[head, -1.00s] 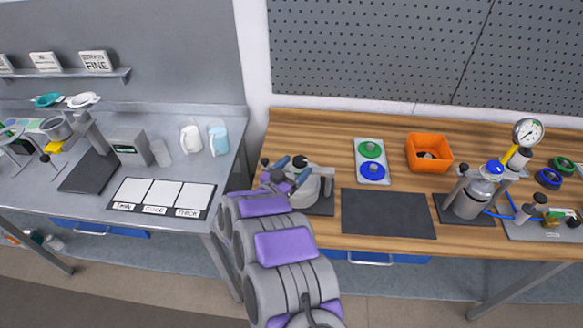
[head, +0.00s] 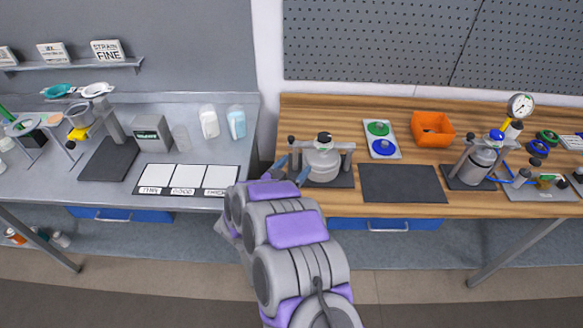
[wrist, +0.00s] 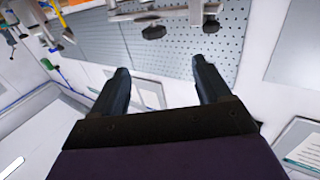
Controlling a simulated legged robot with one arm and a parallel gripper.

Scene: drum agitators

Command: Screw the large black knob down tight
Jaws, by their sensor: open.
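A silver pot-like vessel (head: 322,166) stands between two posts on a dark base at the left end of the wooden bench. A black knob (head: 324,138) sits at its top centre. A smaller black knob (head: 291,140) tops the left post. My gripper (head: 289,161) is at the vessel's left side, below knob height in the picture, and looks empty. In the wrist view my gripper (wrist: 163,78) has its two fingers wide apart with nothing between. Dark lobed knobs (wrist: 154,32) show beyond the fingertips there; I cannot tell which fixture they belong to.
A bare black mat (head: 403,183) lies right of the vessel. Behind are a tray with green and blue discs (head: 382,139) and an orange bin (head: 432,129). A gauge rig (head: 485,160) stands farther right. A metal bench (head: 130,190) with white cards adjoins on the left.

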